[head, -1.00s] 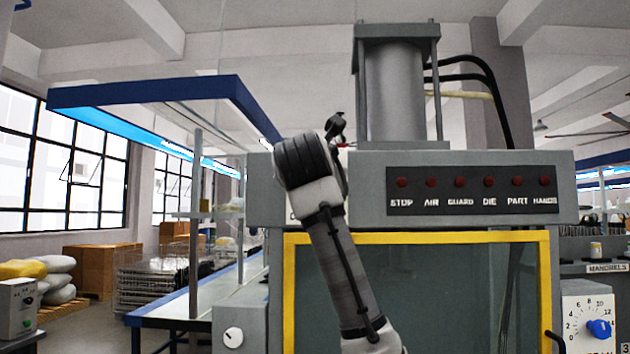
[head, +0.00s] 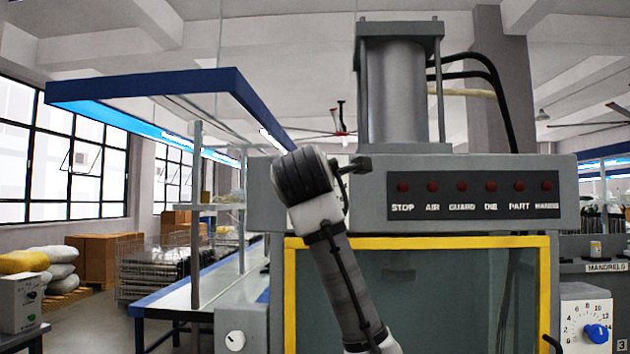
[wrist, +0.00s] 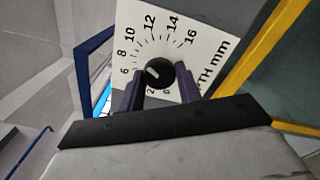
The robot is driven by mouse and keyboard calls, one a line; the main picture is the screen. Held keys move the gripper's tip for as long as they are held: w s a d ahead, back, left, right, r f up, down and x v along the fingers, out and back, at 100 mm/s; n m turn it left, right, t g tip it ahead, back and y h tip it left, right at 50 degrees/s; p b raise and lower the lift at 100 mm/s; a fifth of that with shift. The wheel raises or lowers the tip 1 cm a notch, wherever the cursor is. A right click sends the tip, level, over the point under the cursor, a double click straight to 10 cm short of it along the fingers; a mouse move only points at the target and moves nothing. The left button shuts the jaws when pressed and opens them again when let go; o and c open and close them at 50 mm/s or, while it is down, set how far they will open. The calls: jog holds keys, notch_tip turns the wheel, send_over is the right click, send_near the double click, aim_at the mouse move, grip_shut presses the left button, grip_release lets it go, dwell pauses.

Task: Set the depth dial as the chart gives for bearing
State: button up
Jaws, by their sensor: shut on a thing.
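The depth dial plate (wrist: 203,50) is white, printed "TH mm", with numbers up to 16 showing, in the wrist view. Its dark round knob (wrist: 160,76) has a white pointer aimed left and slightly up, roughly at 6 to 8. My gripper (wrist: 159,88) is shut on the knob, one purple-grey finger on each side. The fingers hide part of the low end of the scale. In the head view my arm stands in front of the machine, and the dial and fingertips are not visible there. No chart is readable.
The grey machine (head: 425,168) has a yellow-framed guard (head: 545,285) and a row of red lamps. Another scale with a blue knob (head: 598,334) is at lower right. A small white dial (head: 235,340) is at lower left. A blue-edged bench (head: 195,292) stands left.

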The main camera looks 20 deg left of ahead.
jog(key=m+p, duration=0.2)
jog(key=m, duration=0.9)
jog(key=shift+r+m, duration=0.1)
jog(key=shift+m, duration=0.2)
dwell(0.4)
jog(key=o, duration=0.9)
jog(key=shift+d, duration=0.1)
jog(key=shift+o, duration=0.2)
jog(key=b+v, duration=0.4)
jog(key=v, duration=0.9)
jog(key=shift+s+b, duration=0.4)
